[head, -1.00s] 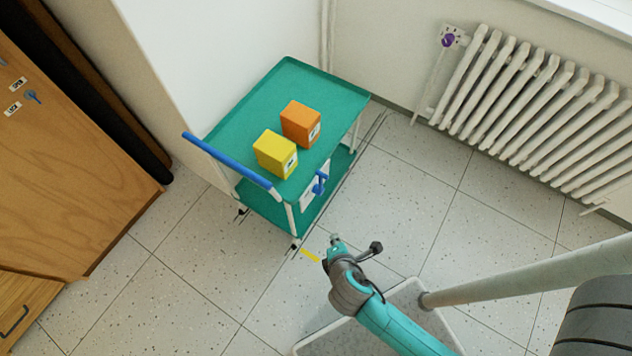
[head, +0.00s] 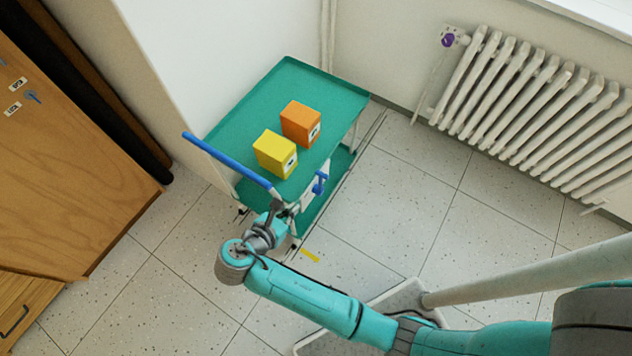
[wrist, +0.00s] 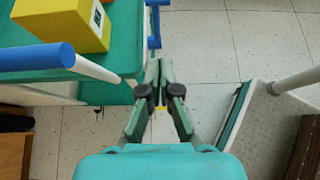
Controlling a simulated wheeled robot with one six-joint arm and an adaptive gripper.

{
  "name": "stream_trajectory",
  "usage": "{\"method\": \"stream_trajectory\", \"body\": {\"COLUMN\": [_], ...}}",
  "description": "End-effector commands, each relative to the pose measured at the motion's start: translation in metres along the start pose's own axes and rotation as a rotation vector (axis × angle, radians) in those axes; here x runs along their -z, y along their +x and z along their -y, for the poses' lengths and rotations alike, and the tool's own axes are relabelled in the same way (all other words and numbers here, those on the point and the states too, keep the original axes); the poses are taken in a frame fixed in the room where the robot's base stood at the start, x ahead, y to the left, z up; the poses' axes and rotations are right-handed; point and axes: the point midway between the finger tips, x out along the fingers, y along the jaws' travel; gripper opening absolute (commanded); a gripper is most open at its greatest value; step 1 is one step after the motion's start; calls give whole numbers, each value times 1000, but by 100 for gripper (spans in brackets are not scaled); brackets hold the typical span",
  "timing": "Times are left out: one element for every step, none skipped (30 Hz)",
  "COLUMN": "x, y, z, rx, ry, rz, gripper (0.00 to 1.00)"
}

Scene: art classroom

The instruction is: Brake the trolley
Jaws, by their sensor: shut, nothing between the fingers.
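The trolley (head: 235,125) is green with two trays and a blue push handle (head: 232,162) at its near-left end. A blue lever (head: 320,183) sticks out by a white plate on its right side; a blue part that looks like this lever (wrist: 154,28) shows in the wrist view. My gripper (head: 284,207) is at the trolley's near corner, right of the handle's end. In the wrist view my gripper (wrist: 159,70) is shut and empty, beside a white post below the handle.
A yellow box (head: 272,153) and an orange box (head: 300,122) stand on the top tray. A yellow strip (head: 310,255) lies on the floor. A wooden cabinet (head: 70,150) stands left, a radiator (head: 540,110) right. Floor right of the trolley is clear.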

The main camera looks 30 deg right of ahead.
Motion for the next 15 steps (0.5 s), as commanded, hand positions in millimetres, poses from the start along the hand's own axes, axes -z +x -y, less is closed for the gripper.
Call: {"method": "stream_trajectory", "body": {"x": [0, 0, 0, 0, 0, 0, 0, 0, 0, 0, 0, 0, 0, 0, 0], "y": [0, 0, 0, 0, 0, 0, 0, 0, 0, 1, 2, 4, 7, 10, 14], "z": [0, 0, 0, 0, 0, 0, 0, 0, 0, 0, 0, 0, 0, 0, 0], "rx": [1, 1, 1, 1, 1, 1, 1, 1, 1, 1, 1, 2, 2, 2, 3], "ry": [-1, -2, -2, -2, -1, -1, -1, -1, -1, -1, -1, -1, -1, -1, -1], "rz": [1, 1, 1, 1, 1, 0, 0, 0, 0, 0, 0, 0, 0, 0, 0], "gripper": [0, 0, 0, 0, 0, 0, 0, 0, 0, 0, 0, 0, 0, 0, 0]}}
